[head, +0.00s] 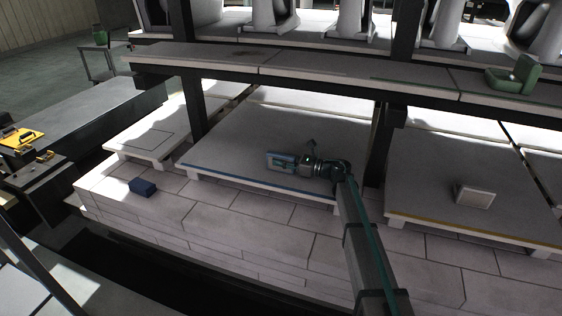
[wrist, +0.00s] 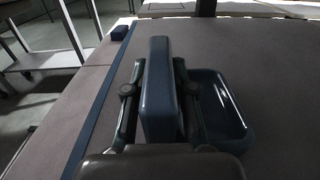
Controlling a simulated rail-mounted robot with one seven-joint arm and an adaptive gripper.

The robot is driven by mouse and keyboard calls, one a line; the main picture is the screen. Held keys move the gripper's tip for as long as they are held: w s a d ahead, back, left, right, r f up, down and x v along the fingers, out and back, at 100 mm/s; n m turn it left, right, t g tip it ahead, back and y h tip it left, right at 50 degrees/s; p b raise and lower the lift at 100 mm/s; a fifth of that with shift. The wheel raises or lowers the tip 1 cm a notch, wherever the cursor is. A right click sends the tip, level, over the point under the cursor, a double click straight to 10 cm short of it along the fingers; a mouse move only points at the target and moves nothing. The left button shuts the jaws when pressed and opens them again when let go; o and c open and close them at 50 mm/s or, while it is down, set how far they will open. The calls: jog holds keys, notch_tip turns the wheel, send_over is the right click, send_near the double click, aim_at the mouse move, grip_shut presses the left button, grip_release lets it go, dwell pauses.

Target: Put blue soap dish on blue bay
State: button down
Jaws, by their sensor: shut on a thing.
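The blue soap dish (head: 281,160) is over the blue bay, the middle kiln slab with a blue stripe along its front edge (head: 262,184). In the wrist view the soap dish has an upright back plate (wrist: 159,88) and a shallow tray (wrist: 224,112) to its right. My gripper (head: 296,163) is shut on the back plate, with one finger on each side of it in the wrist view (wrist: 157,92). The blue stripe (wrist: 98,105) runs to the left of the dish. I cannot tell whether the dish touches the slab.
A blue block (head: 142,187) sits on the brick ledge at left. A white square piece (head: 474,196) sits on the yellow-striped slab (head: 420,219) at right. Dark posts (head: 380,140) flank the middle slab under an upper shelf (head: 320,77), which holds a green soap dish (head: 515,77).

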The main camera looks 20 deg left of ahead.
jog(key=shift+f, duration=0.15)
jog(key=c, duration=1)
grip_release()
jog(key=shift+o, duration=0.2)
jog(key=shift+d+r, duration=0.1)
jog(key=shift+r, duration=0.15)
jog(key=d, duration=1.2)
jog(key=shift+a, duration=0.1)
